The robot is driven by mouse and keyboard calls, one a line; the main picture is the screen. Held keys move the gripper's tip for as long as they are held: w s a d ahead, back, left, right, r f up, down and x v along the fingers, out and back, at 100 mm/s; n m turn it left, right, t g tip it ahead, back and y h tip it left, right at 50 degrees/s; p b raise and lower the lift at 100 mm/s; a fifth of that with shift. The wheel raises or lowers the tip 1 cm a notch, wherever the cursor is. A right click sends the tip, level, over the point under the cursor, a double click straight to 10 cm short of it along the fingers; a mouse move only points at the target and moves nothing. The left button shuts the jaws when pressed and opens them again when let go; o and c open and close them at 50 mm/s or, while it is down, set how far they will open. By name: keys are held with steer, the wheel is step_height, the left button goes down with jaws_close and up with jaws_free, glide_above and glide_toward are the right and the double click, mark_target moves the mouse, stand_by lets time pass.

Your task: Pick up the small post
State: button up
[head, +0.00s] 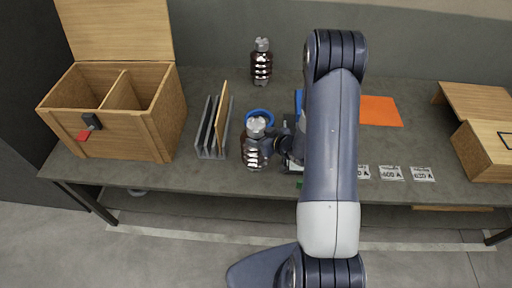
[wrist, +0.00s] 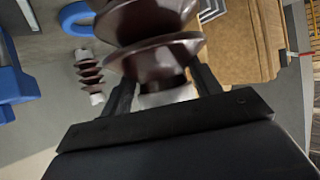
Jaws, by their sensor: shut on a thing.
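A ribbed post (head: 254,153) with dark brown discs and a silver cap is at my gripper (head: 274,143), near the table's front edge in the head view. In the wrist view my gripper (wrist: 163,88) is shut on this post (wrist: 150,60), one finger on each side of its pale metal end. A second ribbed post (head: 261,66) stands upright at the back of the table; a post also shows farther off in the wrist view (wrist: 88,72). I cannot tell from these frames which post is smaller, or whether the held one touches the table.
A blue ring (head: 260,113) lies just behind the held post. A slotted rack (head: 207,138) with a wooden board is to its left, then an open wooden box (head: 150,128). An orange sheet (head: 380,111), label cards (head: 390,173) and another wooden box (head: 488,148) are on the right.

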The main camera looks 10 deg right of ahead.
jaws_close()
steer(key=shift+w+r, duration=0.2)
steer(key=shift+r, duration=0.15)
